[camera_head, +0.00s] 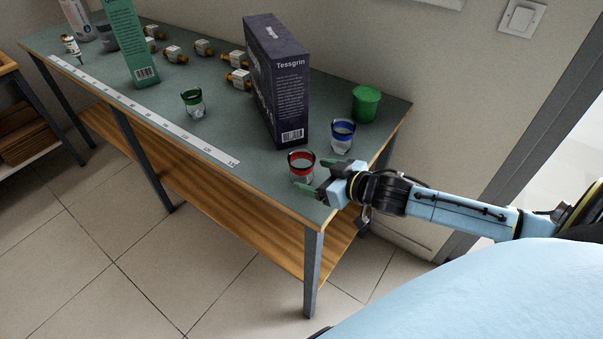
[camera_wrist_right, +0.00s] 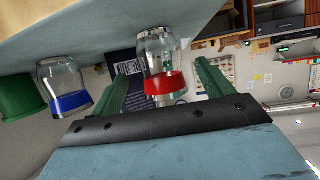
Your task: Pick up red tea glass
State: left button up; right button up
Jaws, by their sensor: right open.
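The red tea glass (camera_head: 301,168), clear with a red band and dark rim, stands upright near the table's right front corner. My right gripper (camera_head: 318,178) is open just to its right, with its green fingers pointing at it. In the right wrist view, where the scene is upside down, the red glass (camera_wrist_right: 160,70) shows between the two spread fingers. I cannot tell if a finger touches it. My left gripper is not in view.
A blue-banded glass (camera_head: 342,137) and green tub (camera_head: 366,104) stand behind my right gripper. A tall dark Tessgrin box (camera_head: 288,95) stands behind the red glass. A green-banded glass (camera_head: 193,103), green box (camera_head: 130,45), brass fittings (camera_head: 175,54) and ruler (camera_head: 150,115) are farther left.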

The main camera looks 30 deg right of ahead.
aim_at(310, 175)
jog(key=shift+b+x, duration=0.4)
jog(key=shift+x, duration=2.3)
jog(key=shift+s, duration=0.1)
